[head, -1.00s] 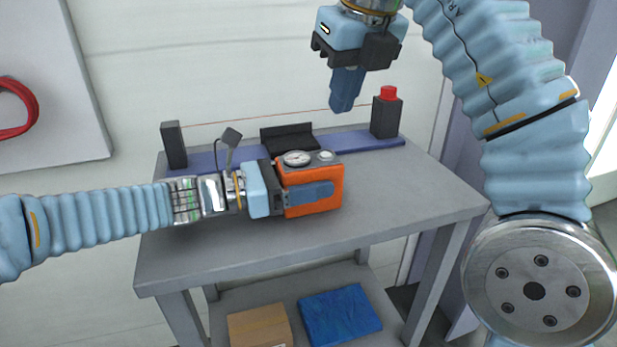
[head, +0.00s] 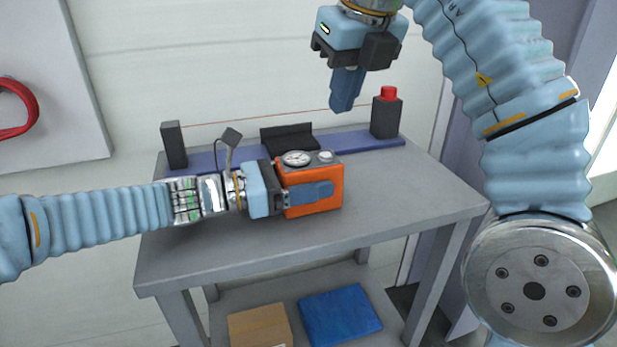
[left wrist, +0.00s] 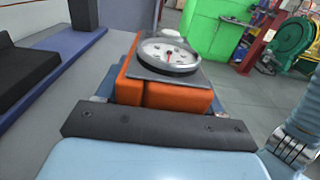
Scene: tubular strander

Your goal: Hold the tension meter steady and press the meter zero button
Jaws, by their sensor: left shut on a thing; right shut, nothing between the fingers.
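The tension meter (head: 322,201) is an orange box with a grey top on the table. Its top bears a round dial (head: 296,159) and a small pale round button (head: 326,156) to the dial's right. In the left wrist view the dial (left wrist: 168,56) faces up, with the pale button (left wrist: 170,33) behind it. My left gripper (head: 308,192) is shut on the meter from the left, one finger across its front face. My right gripper (head: 346,90) is shut and empty, pointing down, above and apart from the meter.
A grey table (head: 400,195) has clear room right of the meter. A blue rail (head: 360,139) along its back carries a black box with a red cap (head: 387,113), a dark post (head: 173,145) and a black cradle (head: 287,138). A cardboard box (head: 259,327) and blue bundle (head: 340,314) lie below.

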